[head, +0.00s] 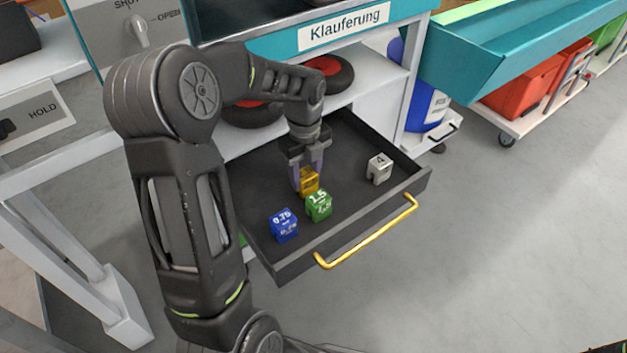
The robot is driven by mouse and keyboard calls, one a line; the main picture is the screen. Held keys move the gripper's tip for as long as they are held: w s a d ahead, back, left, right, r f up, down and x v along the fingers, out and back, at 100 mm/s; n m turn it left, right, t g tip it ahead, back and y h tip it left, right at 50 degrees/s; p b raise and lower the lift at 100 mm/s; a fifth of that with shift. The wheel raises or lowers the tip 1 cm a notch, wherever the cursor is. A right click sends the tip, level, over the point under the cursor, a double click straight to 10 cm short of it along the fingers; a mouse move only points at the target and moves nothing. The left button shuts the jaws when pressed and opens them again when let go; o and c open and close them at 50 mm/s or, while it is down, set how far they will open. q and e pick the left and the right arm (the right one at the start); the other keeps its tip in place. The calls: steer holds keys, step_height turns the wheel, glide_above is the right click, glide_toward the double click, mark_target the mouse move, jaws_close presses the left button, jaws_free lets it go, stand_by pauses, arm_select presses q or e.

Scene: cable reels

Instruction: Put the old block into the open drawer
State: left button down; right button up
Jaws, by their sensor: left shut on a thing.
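The open drawer (352,222) is dark grey with a yellow handle and is pulled out below the shelf. My left gripper (308,176) points down into the drawer and is shut on a yellow block (310,184). A green block (319,206) marked 1.5 lies just in front of the yellow one; I cannot tell whether they touch. A blue block (284,225) marked 0.75 lies to the front left, and a white block (379,169) marked 4 lies at the right, both in the drawer. None is labelled old. My right gripper is out of view.
A blue container (425,100) and a trolley with red crates (522,92) stand at the right. The floor in front is clear.

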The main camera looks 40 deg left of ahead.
mark_target(305, 173)
arm_select(q)
steer(key=shift+f, duration=0.1)
steer(key=c, duration=0.8)
jaws_free()
steer(key=shift+o, duration=0.2)
step_height(305, 173, up, 12)
steer(key=p, duration=0.3)
steer(key=shift+p, duration=0.4)
